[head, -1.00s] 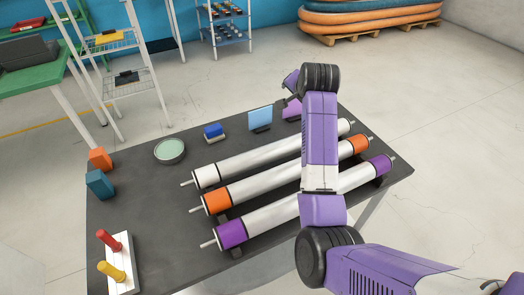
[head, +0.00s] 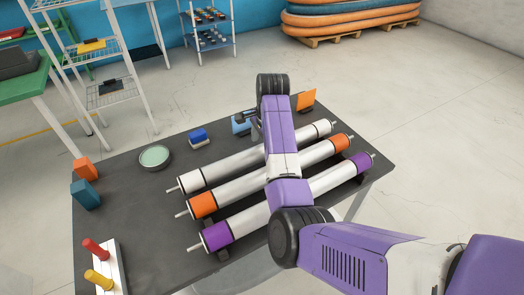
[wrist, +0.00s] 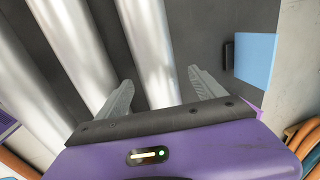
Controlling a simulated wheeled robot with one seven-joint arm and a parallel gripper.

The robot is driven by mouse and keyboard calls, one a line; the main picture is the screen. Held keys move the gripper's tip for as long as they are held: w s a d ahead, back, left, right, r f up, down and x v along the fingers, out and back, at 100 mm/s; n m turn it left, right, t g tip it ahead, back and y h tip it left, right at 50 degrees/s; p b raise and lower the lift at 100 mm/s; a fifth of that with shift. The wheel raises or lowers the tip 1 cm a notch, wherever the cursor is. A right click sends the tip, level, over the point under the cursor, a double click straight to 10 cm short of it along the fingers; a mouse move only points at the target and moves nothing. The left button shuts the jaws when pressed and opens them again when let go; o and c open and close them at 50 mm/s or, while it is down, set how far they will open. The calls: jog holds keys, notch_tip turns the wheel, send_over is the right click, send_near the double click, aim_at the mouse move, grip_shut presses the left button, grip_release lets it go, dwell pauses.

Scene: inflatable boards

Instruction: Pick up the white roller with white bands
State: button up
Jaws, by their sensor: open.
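The white roller with white bands (head: 225,167) lies at the back of three parallel rollers on the dark table. Its middle is hidden behind my arm in the head view. My gripper (wrist: 160,78) is open and empty. In the wrist view the white-banded roller (wrist: 150,45) runs between the two fingertips, with a gap on each side. I cannot tell how far the fingers are above it. In the head view the gripper is mostly hidden, above the roller near the blue panel.
The orange-banded roller (head: 240,188) and purple-banded roller (head: 250,216) lie in front, close beside it. A blue panel (wrist: 255,62) stands just behind the rollers, and an orange panel (head: 306,99) further right. A blue block (head: 197,138) and round green dish (head: 155,157) stand back left.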

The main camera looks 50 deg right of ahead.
jog(key=shift+w+d+f, duration=0.1)
jog(key=shift+w+f, duration=0.05)
jog(key=shift+f, duration=0.5)
jog(key=shift+w+f, duration=0.1)
jog(key=shift+f, duration=0.5)
grip_shut()
jog(key=shift+r, duration=0.1)
